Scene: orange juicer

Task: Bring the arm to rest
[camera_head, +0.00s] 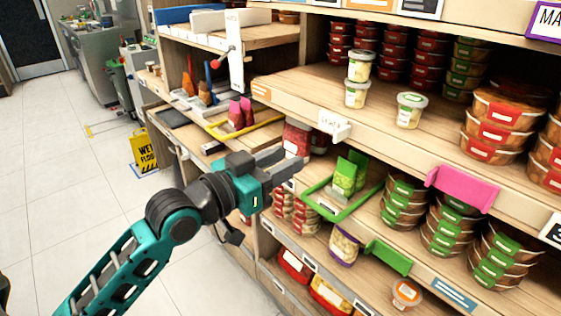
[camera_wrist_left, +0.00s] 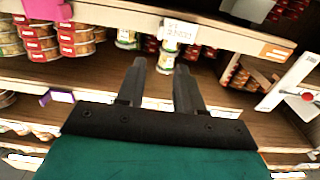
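My left arm (camera_head: 125,270), teal and black, reaches in from the lower left of the head view. My left gripper (camera_head: 285,162) is in front of the shelf unit, near the middle shelf's edge. In the left wrist view the two dark fingers (camera_wrist_left: 160,66) stand apart with nothing held between them. Shelf boards and packed tubs show beyond the fingertips. I cannot tell whether the gripper touches the shelf. My right gripper is in neither view.
The wooden shelf (camera_head: 290,82) holds stacked red-labelled tubs (camera_head: 497,118) and white cups (camera_head: 410,110). A green tray (camera_head: 325,207) with a green package (camera_head: 346,175) lies close to the gripper. A yellow wet-floor sign (camera_head: 145,152) stands on the open tiled floor (camera_head: 60,170) at left.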

